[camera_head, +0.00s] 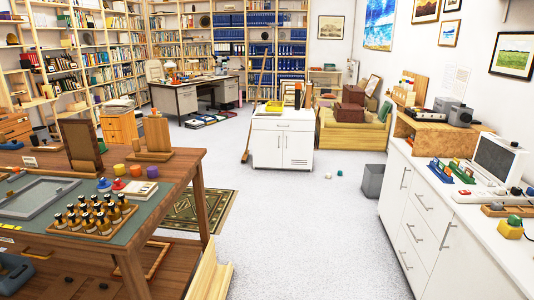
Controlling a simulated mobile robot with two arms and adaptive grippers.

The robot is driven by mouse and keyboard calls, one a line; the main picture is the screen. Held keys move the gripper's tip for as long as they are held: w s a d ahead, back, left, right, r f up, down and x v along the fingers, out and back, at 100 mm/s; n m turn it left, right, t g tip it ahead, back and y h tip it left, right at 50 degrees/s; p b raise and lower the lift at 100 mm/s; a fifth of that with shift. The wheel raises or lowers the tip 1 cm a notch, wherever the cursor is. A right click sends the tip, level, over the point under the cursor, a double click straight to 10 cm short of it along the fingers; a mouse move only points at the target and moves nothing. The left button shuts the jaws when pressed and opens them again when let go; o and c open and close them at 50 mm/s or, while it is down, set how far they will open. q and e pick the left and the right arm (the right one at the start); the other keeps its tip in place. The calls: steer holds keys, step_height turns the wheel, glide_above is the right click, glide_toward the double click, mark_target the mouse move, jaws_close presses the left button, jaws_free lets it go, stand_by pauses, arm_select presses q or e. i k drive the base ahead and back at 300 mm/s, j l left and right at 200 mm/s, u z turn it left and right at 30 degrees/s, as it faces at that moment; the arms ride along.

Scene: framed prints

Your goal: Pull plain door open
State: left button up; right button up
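A white two-door cabinet (284,124) stands on the floor near the middle of the head view, some distance ahead. Its left door (264,150) has a plain white front and looks shut. Its right door (299,145) has a vent grille low down and also looks shut. Small upright handles seem to sit near the seam between the doors, too small to make out well. Neither of my grippers is in view.
A wooden workbench (187,169) with bottles and frames stands at the left. A white drawer counter (470,241) runs along the right. A grey bin (373,182) and small balls lie right of the cabinet. Open pale carpet (302,235) lies in front.

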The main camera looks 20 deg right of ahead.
mark_target(267, 145)
steer(key=i+l+z, duration=0.3)
steer(key=i, duration=0.15)
steer(key=i+z, duration=0.25)
steer(key=i, duration=0.15)
steer(key=i+l+z, duration=0.1)
steer(key=i+z, duration=0.2)
steer(key=i, duration=3.9)
